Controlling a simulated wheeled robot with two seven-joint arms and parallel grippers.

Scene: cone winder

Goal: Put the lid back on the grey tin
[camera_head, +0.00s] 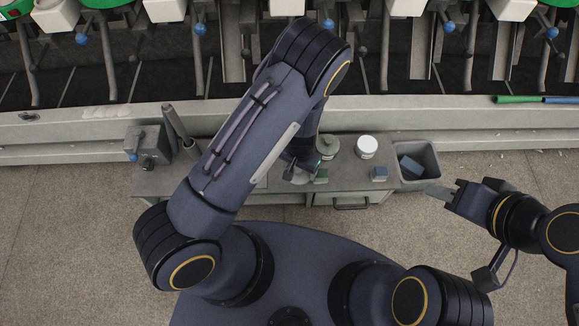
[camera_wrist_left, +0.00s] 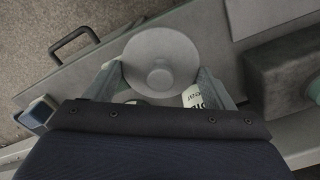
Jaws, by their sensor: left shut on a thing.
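My left gripper (camera_head: 300,172) is shut on a pale grey round lid (camera_wrist_left: 160,55), with a finger at either side of it. In the head view my left arm partly covers the gripper and lid, which are over the front of the bench. A grey-green tin (camera_head: 328,146) stands just behind and to the right of the left gripper, partly hidden by the arm. My right gripper (camera_head: 446,191) is to the right of the bench, near the grey bin, with nothing seen in it; its finger gap is unclear.
A white-topped tin (camera_head: 367,146) stands right of the grey-green tin. Small blocks (camera_head: 379,173) lie near the bench's front edge. A grey bin (camera_head: 433,160) holds a blue item. A grey fixture (camera_head: 150,146) stands at the bench's left end. The winder runs along the back.

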